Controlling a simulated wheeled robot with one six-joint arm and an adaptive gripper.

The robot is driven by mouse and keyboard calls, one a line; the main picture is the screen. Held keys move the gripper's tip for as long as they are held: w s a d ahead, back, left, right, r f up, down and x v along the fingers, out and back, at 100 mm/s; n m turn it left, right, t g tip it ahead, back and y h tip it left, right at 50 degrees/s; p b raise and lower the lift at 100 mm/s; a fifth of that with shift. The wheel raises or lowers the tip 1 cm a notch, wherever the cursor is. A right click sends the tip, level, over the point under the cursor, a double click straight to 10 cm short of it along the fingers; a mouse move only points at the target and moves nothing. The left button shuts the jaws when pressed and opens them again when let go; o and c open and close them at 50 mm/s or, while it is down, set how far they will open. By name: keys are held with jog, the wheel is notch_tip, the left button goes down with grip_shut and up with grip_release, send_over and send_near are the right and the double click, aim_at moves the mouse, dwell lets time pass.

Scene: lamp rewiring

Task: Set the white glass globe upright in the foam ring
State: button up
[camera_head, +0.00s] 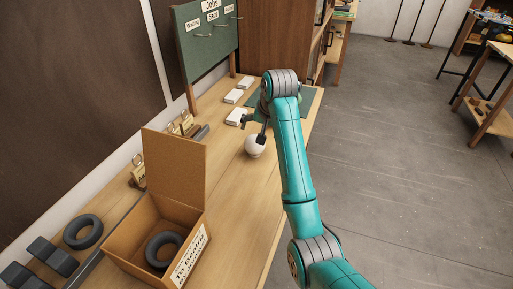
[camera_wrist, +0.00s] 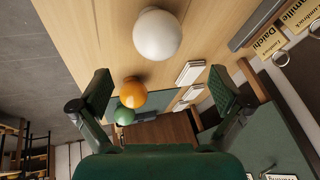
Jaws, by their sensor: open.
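The white glass globe (camera_head: 254,146) stands on the wooden bench, directly below my gripper (camera_head: 257,125) in the head view. It also shows in the wrist view (camera_wrist: 157,35), above the line between my fingertips. My gripper (camera_wrist: 160,88) is open, with its two fingers wide apart and nothing between them; the globe is apart from them. A dark foam ring (camera_head: 151,254) lies inside the open cardboard box (camera_head: 128,245) at the near left. A second dark ring (camera_head: 94,240) lies on the bench left of the box. I cannot tell which ring is meant.
An orange globe (camera_wrist: 133,91) and a green globe (camera_wrist: 124,116) stand beyond the white one in the wrist view. White cards (camera_head: 236,117) and a green board (camera_head: 207,40) are at the bench's far side. Dark blocks (camera_head: 52,255) lie near left. Bench between box and globe is clear.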

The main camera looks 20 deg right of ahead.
aim_at(255, 144)
jog(key=x, duration=1)
jog(key=shift+d+f, duration=0.15)
jog(key=shift+f, duration=0.3)
jog(key=c, duration=1.1)
